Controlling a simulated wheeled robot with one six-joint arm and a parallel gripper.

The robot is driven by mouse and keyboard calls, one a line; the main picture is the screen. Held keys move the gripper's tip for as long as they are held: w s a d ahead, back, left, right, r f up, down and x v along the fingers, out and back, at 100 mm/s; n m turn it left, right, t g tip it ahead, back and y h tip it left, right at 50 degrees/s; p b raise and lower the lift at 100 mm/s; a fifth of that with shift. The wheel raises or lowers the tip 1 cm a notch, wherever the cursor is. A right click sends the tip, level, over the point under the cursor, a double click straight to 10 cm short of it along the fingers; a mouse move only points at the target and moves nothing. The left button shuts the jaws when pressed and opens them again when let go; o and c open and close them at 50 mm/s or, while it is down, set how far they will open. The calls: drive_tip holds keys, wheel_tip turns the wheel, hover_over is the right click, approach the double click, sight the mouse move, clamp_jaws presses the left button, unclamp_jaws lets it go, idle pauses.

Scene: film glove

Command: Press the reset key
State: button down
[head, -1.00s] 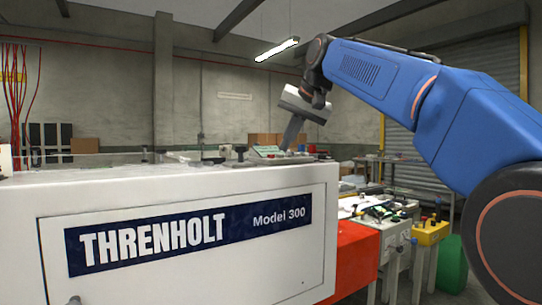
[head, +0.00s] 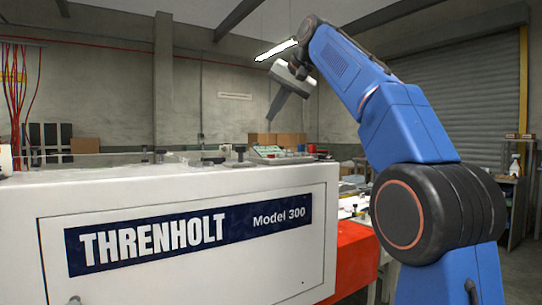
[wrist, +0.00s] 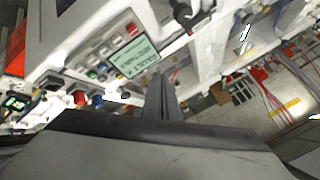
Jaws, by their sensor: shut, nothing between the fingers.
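My gripper (head: 271,119) is shut and empty. In the head view it hangs tilted in the air above the control panel (head: 268,151) on top of the white machine, with a clear gap. In the wrist view the closed fingers (wrist: 161,80) show beside the panel, which has a lit greenish screen (wrist: 134,56) with dark text. The key labels are too small to read, so I cannot tell which is the reset key.
The white machine (head: 180,270) marked THRENHOLT Model 300 fills the front left. A red block (head: 355,258) adjoins its right end. Cardboard boxes (head: 283,140) stand behind the panel. The air around my gripper is free.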

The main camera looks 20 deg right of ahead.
drive_tip(key=shift+f, duration=4.35)
drive_tip(key=shift+f, duration=0.15)
drive_tip(key=shift+f, duration=0.25)
drive_tip(key=shift+f, duration=0.4)
drive_tip(key=shift+r, duration=0.85)
drive_tip(key=shift+r, duration=2.5)
